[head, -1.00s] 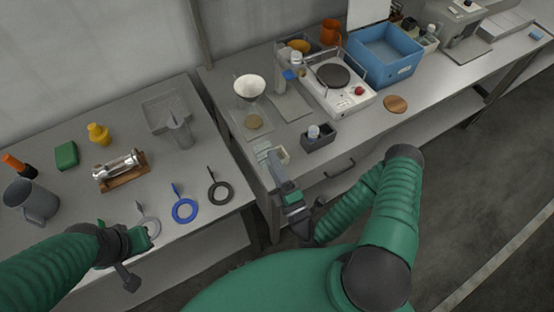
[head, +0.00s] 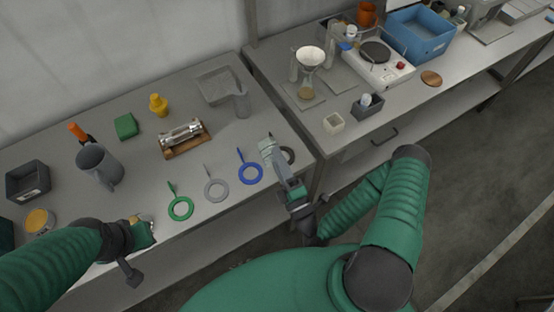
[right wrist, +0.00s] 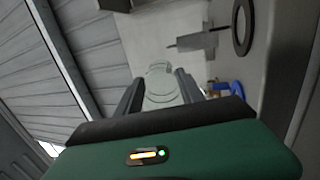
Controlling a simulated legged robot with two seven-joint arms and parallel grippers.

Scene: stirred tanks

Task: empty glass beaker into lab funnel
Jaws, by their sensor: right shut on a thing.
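The clear glass beaker (head: 267,147) is in my right gripper (head: 279,162), in the head view near the right end of the left table. In the right wrist view the beaker (right wrist: 160,88) shows between the two fingers; its contents cannot be made out. The lab funnel (head: 310,57), white and wide-mouthed, stands upright on a stand above a glass vessel (head: 306,88) on the right table. It is up and to the right of the beaker, well apart from it. My left gripper (head: 147,226) is over the left table's front edge; its jaws are unclear.
Green, grey and blue rings (head: 250,174) lie along the left table's front; a black ring (head: 289,155) is partly behind my right gripper. A grey jug (head: 97,165) stands farther left. A hotplate (head: 378,63) and blue bin (head: 421,36) are right of the funnel.

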